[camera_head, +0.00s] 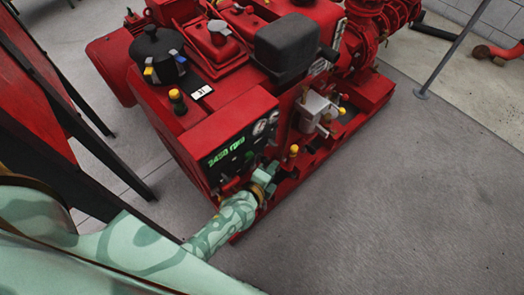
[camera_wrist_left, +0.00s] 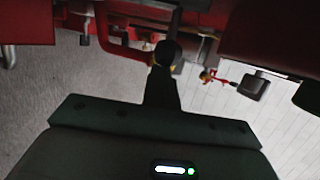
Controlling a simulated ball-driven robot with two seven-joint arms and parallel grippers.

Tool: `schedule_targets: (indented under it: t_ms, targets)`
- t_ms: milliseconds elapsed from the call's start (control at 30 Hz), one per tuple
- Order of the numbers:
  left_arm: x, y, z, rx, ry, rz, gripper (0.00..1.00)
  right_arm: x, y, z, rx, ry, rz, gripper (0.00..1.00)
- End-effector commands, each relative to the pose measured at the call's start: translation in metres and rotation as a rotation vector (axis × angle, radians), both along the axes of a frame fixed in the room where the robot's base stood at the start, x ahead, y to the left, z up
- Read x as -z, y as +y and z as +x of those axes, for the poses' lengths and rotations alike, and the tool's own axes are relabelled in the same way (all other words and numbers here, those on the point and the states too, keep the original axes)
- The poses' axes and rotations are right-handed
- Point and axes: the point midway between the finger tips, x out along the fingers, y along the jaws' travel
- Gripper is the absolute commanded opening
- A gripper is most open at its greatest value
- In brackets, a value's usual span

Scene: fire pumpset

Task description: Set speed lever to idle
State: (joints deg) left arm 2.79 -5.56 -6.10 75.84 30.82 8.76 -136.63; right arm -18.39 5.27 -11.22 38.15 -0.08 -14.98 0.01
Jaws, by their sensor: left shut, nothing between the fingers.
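The red pumpset carries a control panel (camera_head: 240,140) with a lit green readout that looks like an rpm figure. A yellow-knobbed lever (camera_head: 293,151) stands upright at the panel's right side. Another yellow knob (camera_head: 341,111) is farther back on a grey box. I cannot tell for sure which one is the speed lever. My left gripper (camera_head: 271,170) is low at the panel's lower right corner, just left of the nearer yellow knob. In the left wrist view its shut fingers (camera_wrist_left: 165,60) point toward the red frame; contact is unclear. My right gripper is out of view.
The pumpset's red base rail (camera_head: 325,140) runs along its right side. A black round cap (camera_head: 157,45) and a yellow-topped knob (camera_head: 176,96) sit on top. Red panels on dark legs (camera_head: 75,125) stand at left. The grey floor (camera_head: 400,200) at right is clear.

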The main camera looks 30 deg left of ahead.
Motion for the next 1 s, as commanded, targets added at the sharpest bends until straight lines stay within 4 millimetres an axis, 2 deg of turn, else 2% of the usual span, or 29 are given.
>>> schedule_targets:
  t_ms: [233,500,767,1000]
  targets:
    - [-0.001,-0.002,0.0,0.001,0.0,0.0,0.0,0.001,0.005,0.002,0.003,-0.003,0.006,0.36]
    - [0.0,-0.002,-0.001,0.001,-0.005,-0.001,0.0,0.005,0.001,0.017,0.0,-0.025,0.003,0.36]
    - [0.0,0.0,-0.005,0.001,-0.053,-0.019,0.0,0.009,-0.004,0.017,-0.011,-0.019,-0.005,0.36]
    - [0.001,0.0,-0.008,0.002,-0.085,-0.033,0.0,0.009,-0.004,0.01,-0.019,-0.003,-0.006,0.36]
